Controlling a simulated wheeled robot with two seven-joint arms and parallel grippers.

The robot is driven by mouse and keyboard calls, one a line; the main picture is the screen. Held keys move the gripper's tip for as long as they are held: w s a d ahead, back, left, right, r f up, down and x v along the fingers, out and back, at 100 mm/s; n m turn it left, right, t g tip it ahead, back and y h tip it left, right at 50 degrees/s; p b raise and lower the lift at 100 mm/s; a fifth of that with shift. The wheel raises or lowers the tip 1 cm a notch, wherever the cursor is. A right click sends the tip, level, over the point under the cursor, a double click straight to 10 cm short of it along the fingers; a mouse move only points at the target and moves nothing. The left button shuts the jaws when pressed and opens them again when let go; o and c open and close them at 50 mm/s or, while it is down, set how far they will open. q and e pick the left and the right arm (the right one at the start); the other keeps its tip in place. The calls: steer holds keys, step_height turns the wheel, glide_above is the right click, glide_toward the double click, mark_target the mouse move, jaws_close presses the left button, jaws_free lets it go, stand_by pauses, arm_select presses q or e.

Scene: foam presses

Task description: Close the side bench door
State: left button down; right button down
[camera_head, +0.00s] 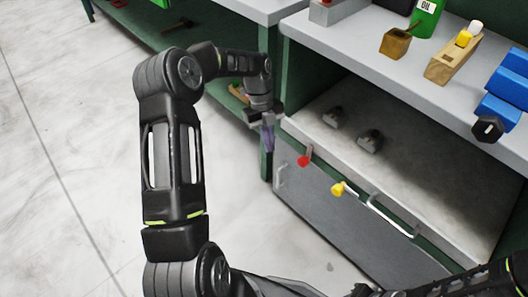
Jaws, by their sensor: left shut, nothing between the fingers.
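The bench (405,75) stands at the right, with a grey front panel (325,225) under an open shelf space. I take this panel for the door, but how far it stands open is hard to tell. It has a long pale handle (391,216) and a smaller upright handle (280,177) near its left edge. My left gripper (267,138) is shut and empty, pointing down beside the bench's front left corner, above the small handle. Whether it touches the bench is unclear. Part of my right arm shows at the lower right; its gripper is out of view.
A red knob (304,161) and a yellow knob (339,189) are at the panel's upper edge. Two small metal parts (370,141) lie on the shelf. A wooden plane (453,59), a green oil can (427,18) and a blue vise (507,88) stand on top. The left floor is clear.

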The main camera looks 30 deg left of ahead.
arm_select(q)
steer(key=r, duration=0.1)
steer(key=w+r, duration=0.1)
steer(key=shift+d+r, duration=0.15)
steer(key=shift+r, duration=0.25)
steer(key=shift+s, duration=0.1)
